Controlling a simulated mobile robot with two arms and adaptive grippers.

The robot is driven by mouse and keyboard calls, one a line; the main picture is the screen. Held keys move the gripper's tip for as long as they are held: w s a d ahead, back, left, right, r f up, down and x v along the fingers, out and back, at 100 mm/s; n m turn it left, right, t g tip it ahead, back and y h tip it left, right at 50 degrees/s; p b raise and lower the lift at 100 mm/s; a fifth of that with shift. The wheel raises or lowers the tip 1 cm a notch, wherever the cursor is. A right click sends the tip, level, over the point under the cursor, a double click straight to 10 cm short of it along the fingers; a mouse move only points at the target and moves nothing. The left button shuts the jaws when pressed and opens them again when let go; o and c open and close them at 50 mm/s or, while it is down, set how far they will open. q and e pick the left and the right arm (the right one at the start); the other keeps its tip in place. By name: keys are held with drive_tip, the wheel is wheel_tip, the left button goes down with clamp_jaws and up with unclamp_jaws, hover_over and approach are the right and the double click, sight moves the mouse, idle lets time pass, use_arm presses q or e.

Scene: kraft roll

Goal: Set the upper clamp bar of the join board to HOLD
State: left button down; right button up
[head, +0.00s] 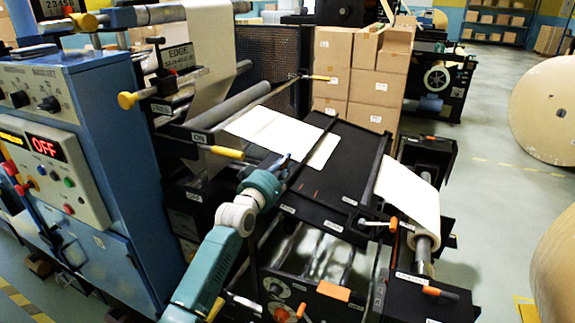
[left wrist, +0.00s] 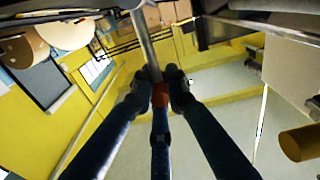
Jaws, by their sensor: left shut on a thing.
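The join board (head: 347,157) is the black sloping plate in the middle of the head view, with a white web sheet (head: 282,133) over its upper left part. The upper clamp bar (head: 312,146) is a thin dark bar across the board. My left gripper (head: 284,164) is at this bar's near end. In the left wrist view my left gripper (left wrist: 160,84) is shut on an orange handle (left wrist: 160,97) at the end of a grey metal rod (left wrist: 147,45). The fingers cover part of the handle. The bar's setting cannot be read. My right gripper is out of view.
A second clamp bar with an orange handle (head: 377,223) lies along the board's lower right edge. A yellow-handled lever (head: 228,152) is close to the left of my gripper. The blue control cabinet (head: 90,120) shows OFF. Cardboard boxes (head: 360,65) stand behind the board.

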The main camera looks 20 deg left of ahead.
use_arm(q)
drive_tip(key=shift+a+r, duration=0.25)
drive_tip(key=shift+r, duration=0.2)
drive_tip(key=c, duration=1.7)
unclamp_jaws()
drive_tip(key=shift+f, duration=0.25)
drive_tip(key=shift+s+f, duration=0.15)
drive_tip(key=shift+s, duration=0.35)
drive_tip(key=s, duration=1.1)
drive_tip(key=shift+a, duration=0.25)
